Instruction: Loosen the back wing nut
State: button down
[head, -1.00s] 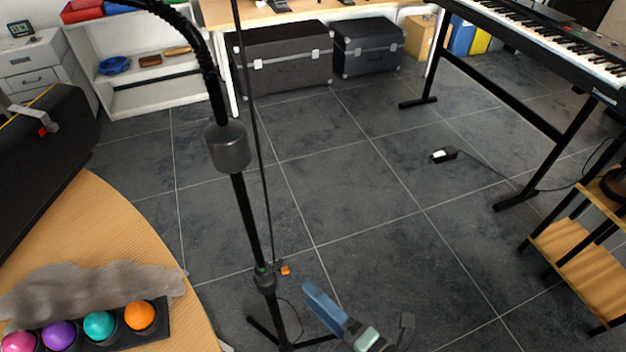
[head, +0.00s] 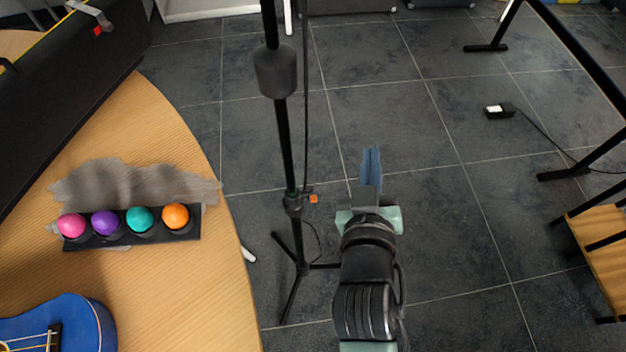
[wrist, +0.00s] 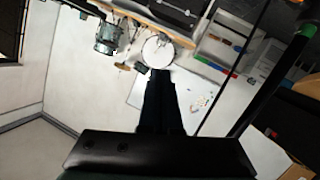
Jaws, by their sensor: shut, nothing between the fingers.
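I cannot make out for certain which part is the back wing nut. A black upright stand (head: 285,140) rises left of my arm, with a thick grey cylinder (head: 275,70) high on it. Lower down it has a dark collar (head: 293,204), and a small orange piece (head: 313,199) sticks out to its right. My gripper (head: 371,152), with blue fingers, is shut and empty, to the right of the collar and apart from it. In the wrist view my dark fingers (wrist: 160,100) point ahead, and a dark pole with a green ring (wrist: 306,30) crosses the right side.
A round-edged wooden table (head: 215,290) at left holds a black rack (head: 185,235) of coloured balls, a grey cloth (head: 120,180), a blue guitar (head: 75,325) and a black case (head: 70,95). A black adapter (head: 500,110) lies on the floor at right.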

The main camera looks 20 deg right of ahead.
jog(key=a+f+g+y, duration=0.25)
jog(key=a+y, duration=0.25)
jog(key=a, duration=0.5)
jog(key=b, duration=0.1)
send_over(310, 195)
jog(key=shift+m, duration=0.3)
jog(key=f, duration=0.5)
jog(key=shift+w+f, duration=0.35)
jog(key=shift+f, duration=0.05)
jog(key=shift+w+d+f, duration=0.15)
jog(key=shift+w+f, duration=0.3)
jog(key=shift+f, duration=0.15)
jog(key=shift+s+f+b, duration=0.25)
jog(key=shift+s+f, duration=0.05)
jog(key=shift+f, duration=0.25)
jog(key=shift+s+f+b, duration=0.2)
jog(key=shift+s+f, duration=0.05)
jog(key=shift+f, duration=0.3)
jog(key=shift+s+a+f, duration=0.2)
jog(key=shift+f, duration=0.25)
jog(key=shift+r+p, duration=0.15)
jog(key=shift+p, duration=0.4)
jog(key=shift+f+g+y+p, duration=0.2)
jog(key=shift+g+y+p, duration=0.15)
jog(key=shift+p, duration=0.1)
jog(key=shift+f+g+p, duration=0.3)
jog(key=shift+g+p, duration=0.4)
jog(key=shift+p, duration=1.05)
